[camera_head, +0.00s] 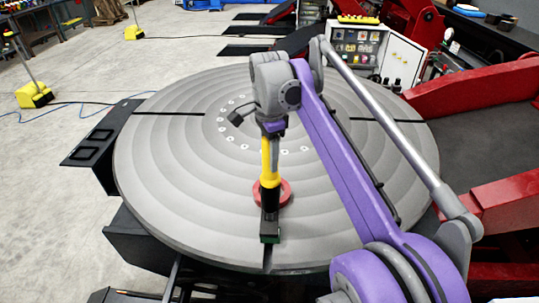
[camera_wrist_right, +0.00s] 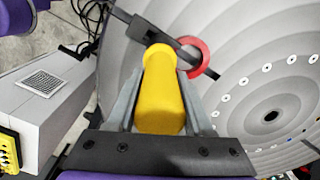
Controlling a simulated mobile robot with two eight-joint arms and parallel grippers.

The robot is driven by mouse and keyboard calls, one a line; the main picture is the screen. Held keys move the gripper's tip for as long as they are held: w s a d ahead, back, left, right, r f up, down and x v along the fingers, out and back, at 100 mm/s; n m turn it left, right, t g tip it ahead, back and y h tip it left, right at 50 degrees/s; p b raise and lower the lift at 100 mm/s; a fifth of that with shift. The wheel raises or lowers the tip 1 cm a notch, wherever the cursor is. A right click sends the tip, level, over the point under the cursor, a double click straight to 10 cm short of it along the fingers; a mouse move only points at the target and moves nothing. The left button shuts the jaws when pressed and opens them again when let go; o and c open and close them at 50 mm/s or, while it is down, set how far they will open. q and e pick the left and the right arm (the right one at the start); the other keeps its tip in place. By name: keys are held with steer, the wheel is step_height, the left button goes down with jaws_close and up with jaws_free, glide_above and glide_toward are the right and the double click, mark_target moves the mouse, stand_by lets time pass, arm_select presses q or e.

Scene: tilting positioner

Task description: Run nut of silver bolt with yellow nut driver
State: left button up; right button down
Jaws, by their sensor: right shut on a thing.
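My right gripper (camera_head: 271,143) is shut on the yellow nut driver (camera_head: 270,168), which stands roughly upright, working end down, above the grey round table. In the right wrist view the yellow driver (camera_wrist_right: 162,105) sits between my gripper's fingers (camera_wrist_right: 162,82). Below it is a dark bar (camera_head: 269,226) on the table, with a red ring (camera_head: 284,192) next to the driver's lower end. The ring also shows in the right wrist view (camera_wrist_right: 204,53). The silver bolt and its nut cannot be made out; the driver hides the spot under it. My left gripper is out of view.
The round table (camera_head: 165,190) has radial slots and a ring of holes around its centre. A control cabinet (camera_head: 375,50) stands behind it. Red steel frames (camera_head: 475,88) are at the right. Yellow-footed stands (camera_head: 34,95) and cables lie on the floor at left.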

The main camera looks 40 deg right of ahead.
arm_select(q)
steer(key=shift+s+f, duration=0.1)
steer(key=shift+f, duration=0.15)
arm_select(e)
steer(key=shift+f, duration=0.8)
stand_by(1.9)
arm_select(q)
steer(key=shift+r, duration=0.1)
arm_select(e)
steer(key=shift+r, duration=0.1)
steer(key=shift+r+p, duration=1.85)
steer(key=shift+r, duration=2.3)
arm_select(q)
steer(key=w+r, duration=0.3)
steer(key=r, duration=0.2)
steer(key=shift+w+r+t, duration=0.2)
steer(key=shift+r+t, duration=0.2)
arm_select(e)
steer(key=shift+w, duration=0.1)
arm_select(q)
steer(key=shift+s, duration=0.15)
arm_select(e)
steer(key=shift+f, duration=0.1)
